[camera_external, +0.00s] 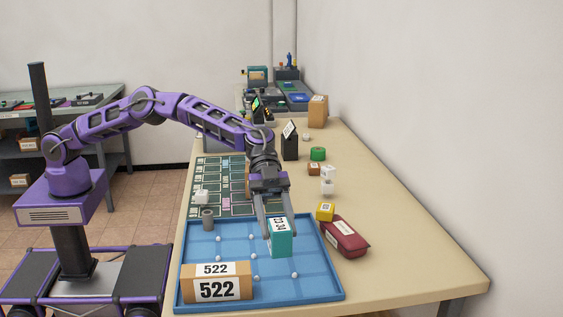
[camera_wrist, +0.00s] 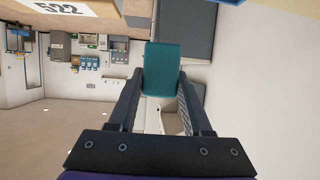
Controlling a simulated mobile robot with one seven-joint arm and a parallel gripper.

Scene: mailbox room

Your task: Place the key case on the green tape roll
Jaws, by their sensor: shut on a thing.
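My gripper (camera_external: 279,222) points down over the blue tray, with its fingers closed on the sides of a teal labelled case (camera_external: 281,239). I take this to be the key case. In the wrist view the teal case (camera_wrist: 162,68) sits between the fingertips of my gripper (camera_wrist: 161,85). I cannot tell whether its bottom touches the tray. The green tape roll (camera_external: 318,153) lies on the table farther back, to the right of my forearm, with nothing visible on it.
The blue tray (camera_external: 328,289) holds a box marked 522 (camera_external: 217,290), a grey cylinder (camera_external: 208,219) and small white balls. The table's right side is clear.

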